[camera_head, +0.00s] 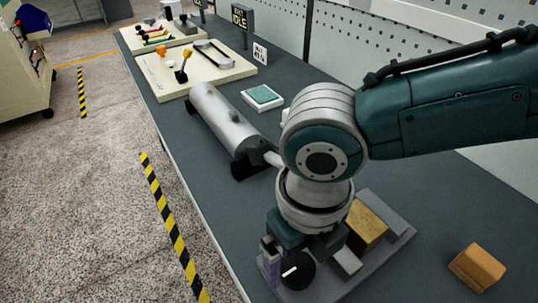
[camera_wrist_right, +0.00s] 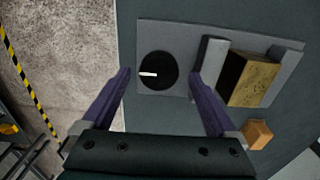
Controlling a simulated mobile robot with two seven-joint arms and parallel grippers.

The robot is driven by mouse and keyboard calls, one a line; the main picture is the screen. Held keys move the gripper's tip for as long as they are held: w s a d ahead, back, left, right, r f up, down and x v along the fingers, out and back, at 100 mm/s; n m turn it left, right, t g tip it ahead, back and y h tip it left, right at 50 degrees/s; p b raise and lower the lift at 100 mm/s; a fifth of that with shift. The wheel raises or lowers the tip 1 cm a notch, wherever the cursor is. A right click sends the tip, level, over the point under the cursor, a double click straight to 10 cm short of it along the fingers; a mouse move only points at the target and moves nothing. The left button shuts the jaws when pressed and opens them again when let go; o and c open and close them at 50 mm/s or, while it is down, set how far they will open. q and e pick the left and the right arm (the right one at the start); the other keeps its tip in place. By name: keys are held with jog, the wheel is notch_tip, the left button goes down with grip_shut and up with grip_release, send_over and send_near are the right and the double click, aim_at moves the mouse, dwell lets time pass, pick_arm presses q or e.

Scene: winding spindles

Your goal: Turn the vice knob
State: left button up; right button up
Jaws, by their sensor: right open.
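The vice knob (camera_head: 298,272) is a black round disc with a short white mark. It sits at the front end of the grey vice plate (camera_head: 384,258). In the right wrist view the knob (camera_wrist_right: 160,82) shows whole, its white mark lying nearly level from the middle toward the left. My right gripper (camera_wrist_right: 160,73) is open, with one purple finger at each side of the knob and a gap visible on both sides. In the head view the right gripper (camera_head: 292,262) is over the knob and partly hides it. My left gripper is not in view.
The vice holds a wooden block (camera_head: 365,228) between grey jaws. A loose orange block (camera_head: 477,267) lies to the right. A grey cylinder (camera_head: 228,122), a green-topped pad (camera_head: 262,97) and a cream board (camera_head: 207,70) are further back. The bench's left edge is close to the vice.

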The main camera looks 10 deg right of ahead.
jog(key=shift+f, duration=0.8)
jog(key=shift+c, duration=1.3)
jog(key=c, duration=1.1)
